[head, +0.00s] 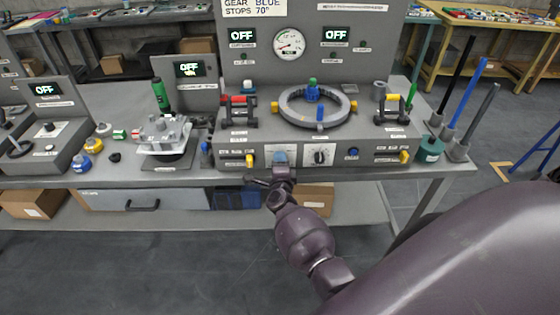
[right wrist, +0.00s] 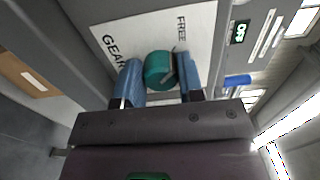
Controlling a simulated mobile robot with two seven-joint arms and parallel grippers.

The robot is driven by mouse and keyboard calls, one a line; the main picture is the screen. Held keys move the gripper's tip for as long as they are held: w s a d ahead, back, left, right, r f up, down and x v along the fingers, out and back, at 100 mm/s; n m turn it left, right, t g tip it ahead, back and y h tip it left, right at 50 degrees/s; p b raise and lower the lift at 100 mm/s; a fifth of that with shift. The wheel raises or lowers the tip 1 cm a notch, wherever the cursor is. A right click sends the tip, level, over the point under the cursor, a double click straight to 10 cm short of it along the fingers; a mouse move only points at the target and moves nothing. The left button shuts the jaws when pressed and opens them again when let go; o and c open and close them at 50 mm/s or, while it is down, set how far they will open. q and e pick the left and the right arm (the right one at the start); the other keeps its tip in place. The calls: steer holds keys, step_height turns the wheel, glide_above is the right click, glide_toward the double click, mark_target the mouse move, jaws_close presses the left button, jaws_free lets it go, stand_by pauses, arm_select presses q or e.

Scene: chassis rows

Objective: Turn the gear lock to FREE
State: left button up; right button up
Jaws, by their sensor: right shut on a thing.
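The gear lock is a round teal knob (right wrist: 160,70) on a white plate (right wrist: 112,28) in the right wrist view. The plate reads GEAR on one side and FREE on the other. My right gripper (right wrist: 159,80) is shut on the knob, with one blue fingertip on each side of it. In the head view my right gripper (head: 281,160) is at the lower front of the middle console, and it hides most of the lock there. Which way the knob's pointer mark faces is hard to tell. My left gripper is not in view.
The console (head: 233,137) carries a grey ring (head: 297,119) with blue pegs, a gauge (head: 289,44) and two OFF displays. A black knob (head: 320,154) on a white plate sits just right of my gripper. A clamp fixture (head: 165,135) stands to the left.

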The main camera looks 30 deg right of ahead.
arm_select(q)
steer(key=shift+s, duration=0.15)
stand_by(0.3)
arm_select(e)
steer(key=o, duration=0.8)
steer(key=shift+c, duration=0.2)
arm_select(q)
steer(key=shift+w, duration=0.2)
arm_select(e)
steer(key=shift+o, duration=0.8)
arm_select(q)
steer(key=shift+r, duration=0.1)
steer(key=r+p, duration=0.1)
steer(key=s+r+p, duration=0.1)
steer(key=p, duration=0.1)
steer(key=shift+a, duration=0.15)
arm_select(e)
steer(key=v, duration=1.1)
steer(key=shift+d+n, duration=0.1)
steer(key=shift+n, duration=0.2)
